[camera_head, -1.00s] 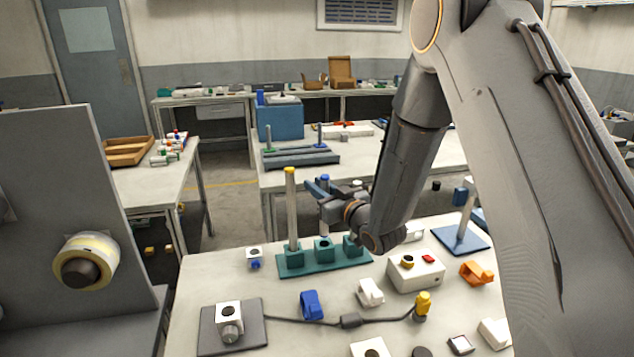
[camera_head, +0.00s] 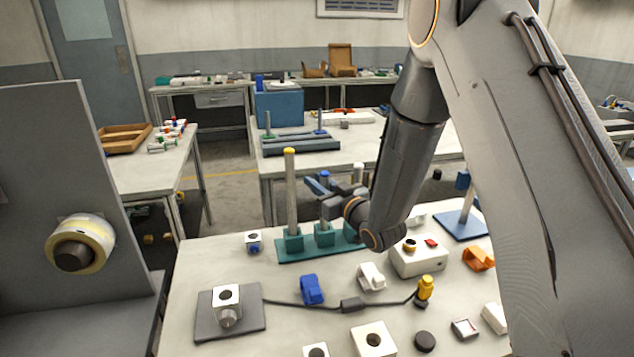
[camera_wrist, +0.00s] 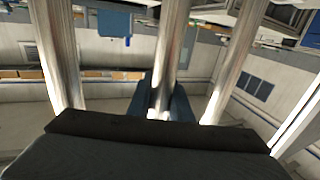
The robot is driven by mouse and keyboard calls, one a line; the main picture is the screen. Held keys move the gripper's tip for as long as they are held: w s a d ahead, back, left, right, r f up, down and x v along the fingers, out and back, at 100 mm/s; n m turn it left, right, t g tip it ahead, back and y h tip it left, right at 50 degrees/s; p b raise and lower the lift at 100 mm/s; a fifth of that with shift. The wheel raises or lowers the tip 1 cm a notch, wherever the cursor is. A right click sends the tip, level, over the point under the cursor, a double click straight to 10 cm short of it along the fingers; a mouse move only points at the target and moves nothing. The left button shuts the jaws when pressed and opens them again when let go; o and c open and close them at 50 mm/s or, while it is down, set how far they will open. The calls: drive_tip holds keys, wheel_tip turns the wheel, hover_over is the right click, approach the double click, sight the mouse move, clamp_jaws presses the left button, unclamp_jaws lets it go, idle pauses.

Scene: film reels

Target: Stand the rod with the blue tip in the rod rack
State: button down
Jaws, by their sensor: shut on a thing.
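The rod with the blue tip (camera_head: 325,175) is upright in my gripper (camera_head: 322,188). Its lower end meets the middle socket of the teal rod rack (camera_head: 283,256) and appears to be inside it; how deep I cannot tell. A yellow-tipped rod (camera_head: 291,190) stands in the left socket. A white-tipped rod (camera_head: 358,168) stands at the right socket, partly hidden by my gripper. In the wrist view the held rod (camera_wrist: 172,50) is between my blue-grey fingers (camera_wrist: 165,103), with a rod on each side.
On the bench are a blue clip (camera_head: 311,289), a white box with buttons (camera_head: 418,258), a grey plate with a holder (camera_head: 250,322) and a cable with a yellow plug (camera_head: 425,288). A blue stand (camera_head: 462,229) is at the right. Neighbouring rods are close to my gripper.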

drive_tip(key=shift+f+b, duration=1.25)
drive_tip(key=shift+f, duration=0.75)
drive_tip(key=c, duration=1.5)
unclamp_jaws()
wheel_tip(320, 180, up, 10)
drive_tip(key=shift+r+b, duration=0.1)
drive_tip(key=shift+b, duration=0.6)
drive_tip(key=shift+s, duration=0.1)
